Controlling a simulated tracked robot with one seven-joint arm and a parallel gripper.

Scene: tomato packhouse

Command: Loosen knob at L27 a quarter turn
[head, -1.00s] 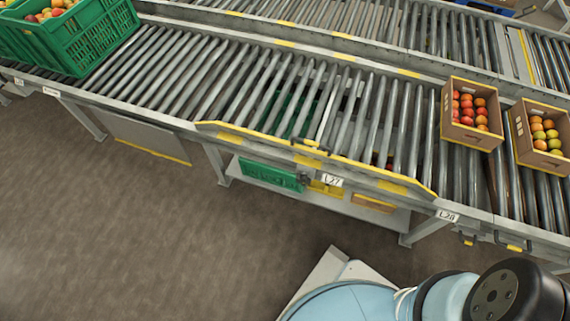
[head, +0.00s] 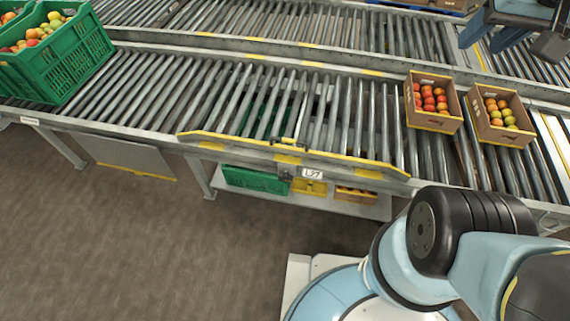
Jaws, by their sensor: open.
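The white L27 label (head: 312,173) is on the front rail of the near roller conveyor. A small dark knob (head: 286,174) shows just left of the label, below the yellow-marked rail edge; its exact shape and turn position are too small to tell. My gripper (head: 514,38) is at the top right, partly cut off by the picture edge. Its dark fingers are spread apart with nothing seen between them. It is above the far conveyor, well away from the knob.
A yellow guard strip (head: 290,154) runs along the rail above the knob. Below are a green crate (head: 255,180) and a yellow bin (head: 310,187) on a shelf. Two cardboard boxes (head: 434,125) (head: 502,140) of tomatoes stand right. A green crate (head: 62,68) stands left. Floor in front is clear.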

